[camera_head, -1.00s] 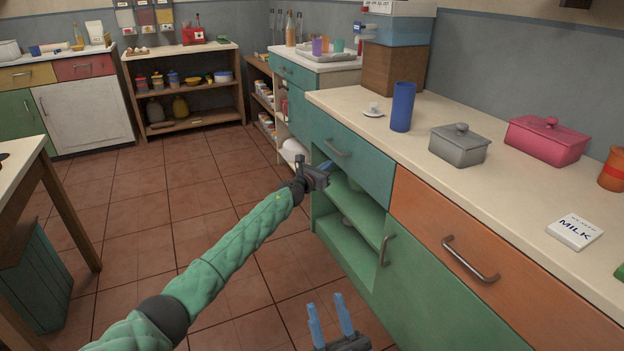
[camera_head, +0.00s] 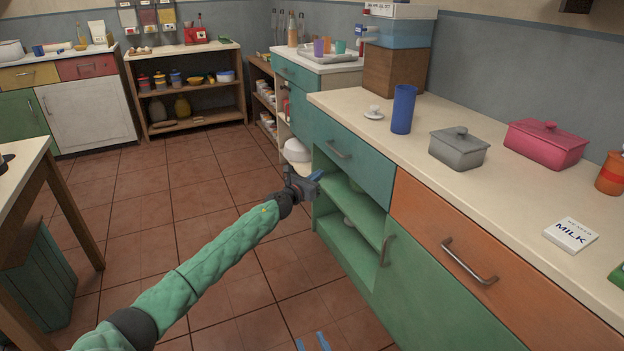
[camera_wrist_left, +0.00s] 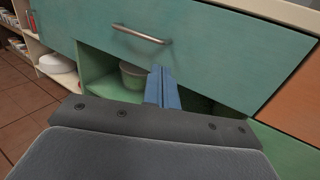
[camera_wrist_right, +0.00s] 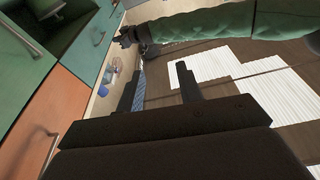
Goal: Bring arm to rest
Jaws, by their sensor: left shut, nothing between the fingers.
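My left gripper (camera_head: 314,178) is in front of the open green shelf under the teal drawer. Its blue fingers are together and empty, and they also show in the left wrist view (camera_wrist_left: 162,88).
The counter (camera_head: 480,190) holds a blue cup (camera_head: 403,109), a grey lidded box (camera_head: 459,148), a pink lidded box (camera_head: 546,143) and a milk carton (camera_head: 571,235). A green bowl (camera_wrist_left: 132,75) sits inside the open shelf. The tiled floor (camera_head: 150,210) to the left is clear.

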